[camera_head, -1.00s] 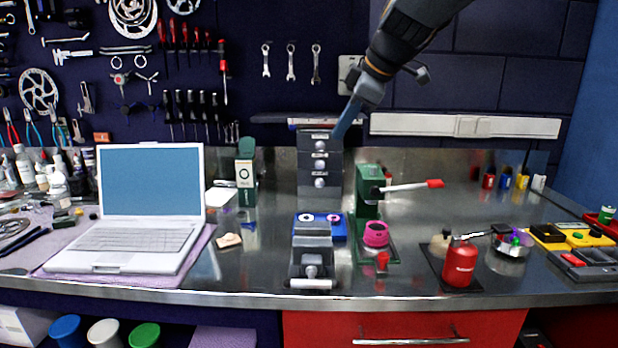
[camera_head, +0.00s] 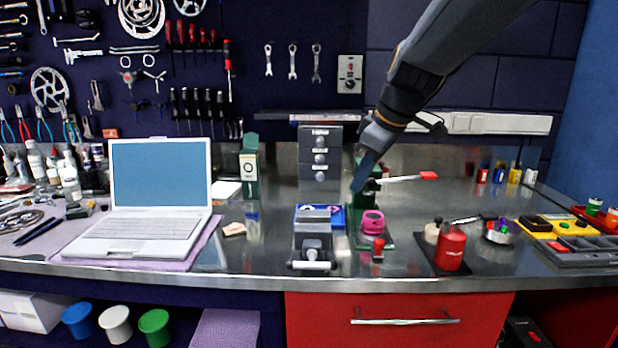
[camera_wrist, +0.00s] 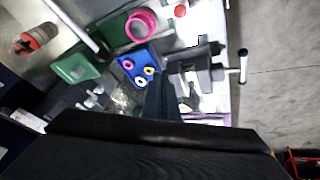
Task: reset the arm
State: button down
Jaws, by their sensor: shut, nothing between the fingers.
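My gripper (camera_head: 358,186) is shut and empty. It hangs above the bench in the head view, in front of the green press (camera_head: 368,168) and hiding part of it. My arm comes down from the upper right. In the wrist view my gripper's dark fingers (camera_wrist: 162,102) point at the bench, near a blue tray (camera_wrist: 137,64) with several coloured rings. The fingers look apart from the things below, though their exact height cannot be told.
A grey vise (camera_head: 312,242) stands at the bench front, with a pink ring-shaped part (camera_head: 372,222) to its right.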

jog(key=s+d+f+m+g+h, duration=0.1)
jog(key=s+d+f+m, duration=0.1)
jog(key=s+f+m, duration=0.2)
jog(key=s+d+f+m+g+h, duration=0.1)
jog(key=s+d+f+m, duration=0.2)
jog(key=s+f, duration=0.7)
jog(key=s+d+f+m+g+h, duration=0.1)
jog(key=s+d+f+m+g, duration=0.1)
jog(key=s+f, duration=0.5)
jog(key=s+d+m, duration=0.1)
jog(key=s+m, duration=0.1)
jog(key=s, duration=0.1)
jog(key=shift+f+m, duration=0.3)
jog(key=shift+d, duration=0.1)
